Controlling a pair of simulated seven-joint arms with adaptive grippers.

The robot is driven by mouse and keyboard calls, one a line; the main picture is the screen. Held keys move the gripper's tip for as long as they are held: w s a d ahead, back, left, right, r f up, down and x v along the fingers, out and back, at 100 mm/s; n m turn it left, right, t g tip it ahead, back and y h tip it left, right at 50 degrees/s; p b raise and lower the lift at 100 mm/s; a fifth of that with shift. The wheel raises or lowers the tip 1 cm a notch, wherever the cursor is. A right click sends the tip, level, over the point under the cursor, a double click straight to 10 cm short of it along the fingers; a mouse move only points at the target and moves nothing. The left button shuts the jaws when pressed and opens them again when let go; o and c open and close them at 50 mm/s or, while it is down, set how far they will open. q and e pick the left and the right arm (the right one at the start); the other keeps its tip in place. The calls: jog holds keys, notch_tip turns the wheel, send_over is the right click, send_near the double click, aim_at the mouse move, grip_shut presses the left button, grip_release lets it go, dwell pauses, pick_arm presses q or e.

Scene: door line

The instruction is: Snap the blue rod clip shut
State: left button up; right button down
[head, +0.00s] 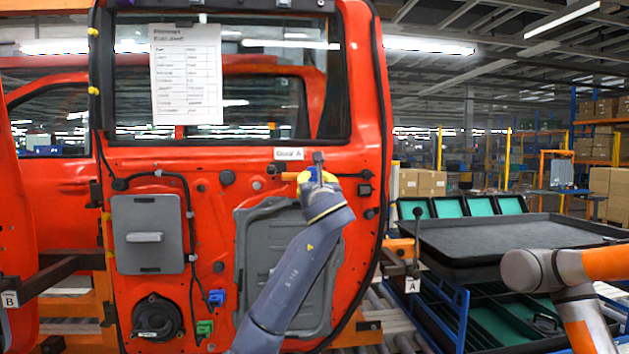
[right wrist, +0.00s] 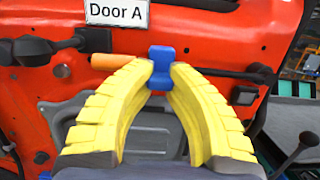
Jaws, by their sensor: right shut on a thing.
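The blue rod clip (right wrist: 161,55) sits on the orange-red door panel under the "Door A" label. In the right wrist view it lies between the tips of my right gripper's yellow fingers (right wrist: 161,72), which are shut on it. In the head view my right gripper (head: 318,180) is at the door's upper right, covering most of the clip. An orange rod (right wrist: 104,62) runs sideways to the left of the clip; it also shows in the head view (head: 289,176). The fingers hide whether the clip's latch is closed. My left gripper is in neither view.
A paper sheet (head: 186,75) hangs on the window. A black tray (head: 520,242) stands at right.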

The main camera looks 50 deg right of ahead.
jog(key=shift+r, duration=0.2)
jog(key=c, duration=1.1)
grip_release()
jog(key=shift+f, duration=0.15)
jog(key=shift+v, duration=5.95)
